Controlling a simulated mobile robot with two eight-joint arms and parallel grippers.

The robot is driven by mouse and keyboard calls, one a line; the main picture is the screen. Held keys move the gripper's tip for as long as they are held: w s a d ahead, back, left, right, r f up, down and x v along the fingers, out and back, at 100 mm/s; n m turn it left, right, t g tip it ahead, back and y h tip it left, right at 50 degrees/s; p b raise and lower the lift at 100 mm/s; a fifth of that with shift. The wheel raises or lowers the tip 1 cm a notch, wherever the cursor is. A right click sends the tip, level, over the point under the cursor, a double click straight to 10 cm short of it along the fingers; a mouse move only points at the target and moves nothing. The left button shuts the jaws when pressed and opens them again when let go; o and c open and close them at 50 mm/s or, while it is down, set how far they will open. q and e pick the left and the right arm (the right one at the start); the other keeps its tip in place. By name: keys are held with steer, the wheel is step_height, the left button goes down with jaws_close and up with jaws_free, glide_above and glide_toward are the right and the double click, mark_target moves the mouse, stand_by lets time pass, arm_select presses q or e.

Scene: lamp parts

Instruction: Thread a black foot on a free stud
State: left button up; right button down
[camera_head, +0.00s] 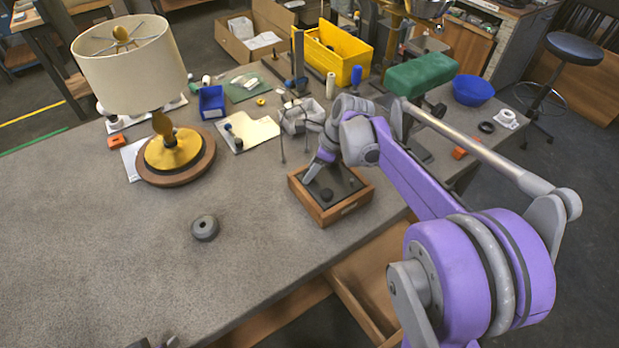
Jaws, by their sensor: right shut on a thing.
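The lamp stands upright at the left, with a cream shade (133,62) and a yellow base on a round wooden plinth (180,178). No studs can be made out on it. A small wooden tray (352,208) with a dark floor holds a black foot (327,195) and another small dark piece (352,183). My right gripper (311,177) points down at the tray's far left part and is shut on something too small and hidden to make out. Grey parts at the bottom edge may be my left gripper (155,343); its jaws cannot be read.
A dark grey round piece with a central hole (205,228) lies alone on the grey table (90,260). A yellow bin (338,52), a small blue bin (211,102), a green block (420,74) and a blue bowl (473,90) stand further back. The front left table is clear.

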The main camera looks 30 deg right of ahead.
arm_select(q)
steer(key=shift+f, duration=0.1)
arm_select(e)
steer(key=shift+s+a+f+m+h, duration=0.15)
steer(key=shift+m+h, duration=0.15)
steer(key=shift+m, duration=0.3)
arm_select(q)
steer(key=shift+f, duration=0.25)
arm_select(e)
steer(key=m+t+h, duration=0.1)
steer(key=m, duration=0.3)
steer(key=shift+a, duration=0.1)
steer(key=c, duration=0.9)
jaws_free()
steer(key=shift+m+h, duration=0.3)
steer(key=o, duration=0.5)
